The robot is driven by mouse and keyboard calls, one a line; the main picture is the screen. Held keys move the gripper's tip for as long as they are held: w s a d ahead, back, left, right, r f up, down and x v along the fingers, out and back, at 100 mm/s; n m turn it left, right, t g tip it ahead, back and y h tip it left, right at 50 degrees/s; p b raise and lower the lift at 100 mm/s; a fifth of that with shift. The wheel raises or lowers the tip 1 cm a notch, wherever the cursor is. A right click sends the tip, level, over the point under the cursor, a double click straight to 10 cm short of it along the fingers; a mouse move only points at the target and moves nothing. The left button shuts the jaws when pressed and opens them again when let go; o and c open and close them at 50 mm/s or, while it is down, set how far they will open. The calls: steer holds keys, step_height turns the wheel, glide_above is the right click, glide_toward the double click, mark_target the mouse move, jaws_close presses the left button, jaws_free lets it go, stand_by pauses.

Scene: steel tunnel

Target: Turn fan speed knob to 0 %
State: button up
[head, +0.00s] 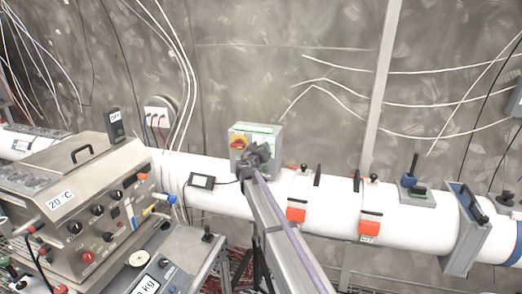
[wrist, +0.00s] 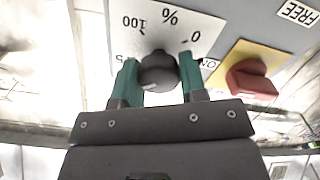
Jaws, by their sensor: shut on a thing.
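The fan speed knob (wrist: 158,76) is dark grey and round and sits on a light panel with a printed scale (wrist: 165,22). In the wrist view the scale is upside down, with 100 at the left, % in the middle and 0 at the right. My gripper (wrist: 158,62) has green fingers, one on each side of the knob, and is shut on it. A faint pale mark shows on the knob's lower left, but I cannot tell the setting surely. In the head view my gripper (head: 256,156) is at the front of the control box (head: 268,131) and hides the knob.
A red rotary switch (wrist: 250,78) on a yellow plate is close beside the knob; it also shows in the head view (head: 239,144). A white pipe (head: 330,205) with orange and black fittings runs below the box. A steel instrument cabinet (head: 85,200) stands at left.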

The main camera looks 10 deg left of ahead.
steer(key=n, duration=0.5)
steer(key=shift+a+f, duration=0.1)
steer(key=n, duration=0.9)
steer(key=shift+f+n, duration=0.15)
steer(key=shift+n, duration=0.15)
steer(key=n, duration=0.4)
steer(key=shift+f+b, duration=0.1)
steer(key=shift+b, duration=0.25)
steer(key=n, duration=0.9)
steer(key=shift+f+n, duration=0.1)
steer(key=shift+n, duration=0.2)
steer(key=n, duration=0.4)
steer(key=shift+d, duration=0.2)
steer(key=shift+d+n, duration=0.1)
steer(key=shift+n, duration=2.4)
